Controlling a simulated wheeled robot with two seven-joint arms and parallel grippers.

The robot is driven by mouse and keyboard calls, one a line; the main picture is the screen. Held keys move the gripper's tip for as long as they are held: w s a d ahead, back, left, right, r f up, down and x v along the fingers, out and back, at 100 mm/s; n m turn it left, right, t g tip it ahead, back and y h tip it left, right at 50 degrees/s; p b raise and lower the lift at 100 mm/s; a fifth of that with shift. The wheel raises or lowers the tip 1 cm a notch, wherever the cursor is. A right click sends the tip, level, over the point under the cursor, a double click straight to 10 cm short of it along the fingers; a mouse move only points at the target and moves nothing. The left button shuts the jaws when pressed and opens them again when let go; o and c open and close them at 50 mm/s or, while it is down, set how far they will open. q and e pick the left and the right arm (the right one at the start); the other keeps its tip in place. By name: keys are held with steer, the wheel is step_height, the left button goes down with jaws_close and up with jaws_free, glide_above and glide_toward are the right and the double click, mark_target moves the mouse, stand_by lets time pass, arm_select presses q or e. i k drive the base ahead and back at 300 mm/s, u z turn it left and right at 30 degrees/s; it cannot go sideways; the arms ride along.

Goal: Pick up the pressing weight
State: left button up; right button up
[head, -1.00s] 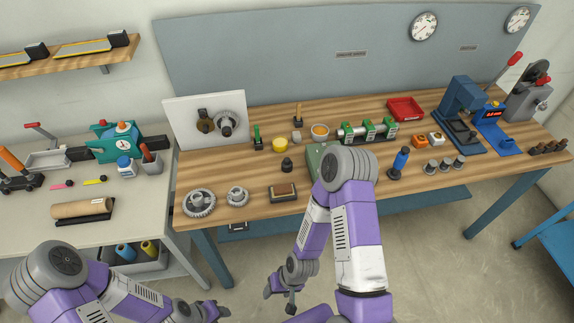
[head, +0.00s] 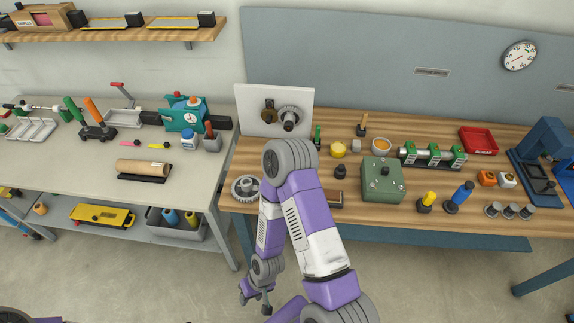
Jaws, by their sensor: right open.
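I cannot tell for certain which item is the pressing weight. A small dark knobbed piece (head: 340,172) on the wooden bench looks most like one. It stands upright, left of a grey-green box (head: 383,182). My right gripper (head: 255,301) is open and hangs low in front of the bench, below its top and well apart from the dark piece. Nothing shows between its fingers. My right arm passes in front of part of the bench and hides some items there. My left gripper is out of view.
The wooden bench holds a gear (head: 246,188), a yellow-topped piece (head: 426,202), a blue bottle-like piece (head: 459,197) and a red tray (head: 478,141). A grey bench (head: 60,175) stands at left with a brown roll (head: 143,167). Floor in front is open.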

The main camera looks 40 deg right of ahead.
mark_target(340, 173)
steer(key=u, duration=0.95)
steer(key=k, duration=1)
steer(key=z, duration=1.5)
steer(key=i, duration=0.4)
steer(key=u, duration=0.05)
